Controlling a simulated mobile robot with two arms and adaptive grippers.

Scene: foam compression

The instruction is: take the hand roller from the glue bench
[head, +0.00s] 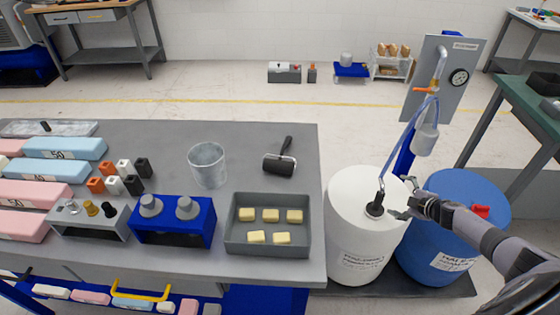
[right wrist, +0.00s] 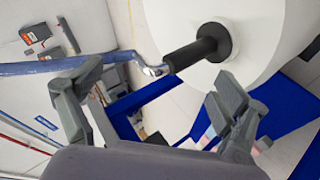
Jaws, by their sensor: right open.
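The hand roller (head: 280,160), with a dark cylinder and a black handle, lies on the grey glue bench (head: 240,140) near its far right part, behind the grey tray. My right gripper (head: 404,203) is over the white drum, right of the bench and well away from the roller. In the right wrist view my right gripper (right wrist: 160,95) is open and empty, its fingers on either side of the black fitting (right wrist: 202,48) with a metal elbow and blue hose, and apart from it. The roller does not show in that view. My left gripper is not in view.
The white drum (head: 350,235) and blue drum (head: 450,190) stand right of the bench. A grey tray (head: 268,252) with several yellow blocks, a grey cup (head: 207,165) and a blue stand (head: 172,225) are on the bench. The bench surface around the roller is clear.

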